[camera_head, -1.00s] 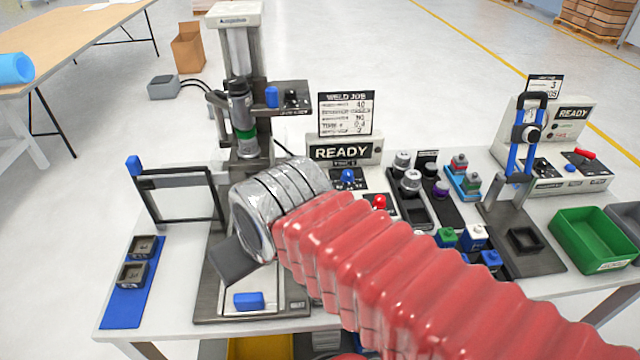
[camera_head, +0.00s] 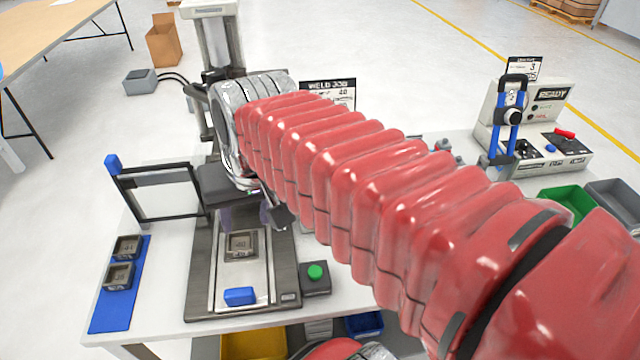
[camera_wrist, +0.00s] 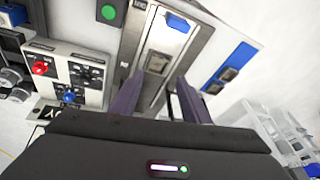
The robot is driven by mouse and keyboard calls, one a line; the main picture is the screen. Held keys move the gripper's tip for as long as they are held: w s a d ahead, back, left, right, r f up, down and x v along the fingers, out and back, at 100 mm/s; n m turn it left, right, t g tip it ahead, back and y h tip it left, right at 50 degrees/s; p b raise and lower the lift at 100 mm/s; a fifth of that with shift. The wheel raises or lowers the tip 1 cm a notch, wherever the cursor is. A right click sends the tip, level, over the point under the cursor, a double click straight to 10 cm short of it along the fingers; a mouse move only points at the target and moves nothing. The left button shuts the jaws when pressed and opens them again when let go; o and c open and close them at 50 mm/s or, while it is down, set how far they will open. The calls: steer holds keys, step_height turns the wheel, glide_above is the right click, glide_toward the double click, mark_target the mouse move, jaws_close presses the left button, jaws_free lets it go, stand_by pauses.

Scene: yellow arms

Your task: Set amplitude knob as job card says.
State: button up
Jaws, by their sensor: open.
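My gripper (camera_wrist: 157,92) is open and empty, its two purple fingers pointing down over the welder's bed; they also show in the head view (camera_head: 243,215). The weld job card (camera_head: 328,93) is partly covered by my red arm, with only its top lines showing. In the wrist view a control panel (camera_wrist: 88,75) lies left of my fingers. It carries a blue knob (camera_wrist: 69,97) and a red knob-like control (camera_wrist: 40,68). The panel is hidden behind my arm in the head view. The labels are too small to tell which control is the amplitude knob.
A grey square part (camera_head: 241,244) sits on the welder's bed (camera_head: 200,262), with a blue block (camera_head: 239,296) in front. A green button (camera_head: 315,271) stands beside it. Left are a black frame (camera_head: 155,190) and blue mat (camera_head: 110,318) with two parts. Another station (camera_head: 513,120) stands right.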

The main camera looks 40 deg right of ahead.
steer(key=w+d+m+g+y, duration=0.1)
steer(key=w+d+m+y, duration=0.1)
steer(key=d+m, duration=0.6)
steer(key=w+d+m+g+y, duration=0.1)
steer(key=w+d+m, duration=0.3)
steer(key=d, duration=1.7)
steer(key=m+y, duration=0.1)
steer(key=m, duration=0.3)
steer(key=shift+d+f+m+g, duration=0.15)
steer(key=shift+f+m+g, duration=0.15)
steer(key=shift+g, duration=0.1)
steer(key=x, duration=1.3)
steer(key=shift+a+f, duration=0.3)
steer(key=shift+a, duration=0.1)
steer(key=shift+c, duration=0.5)
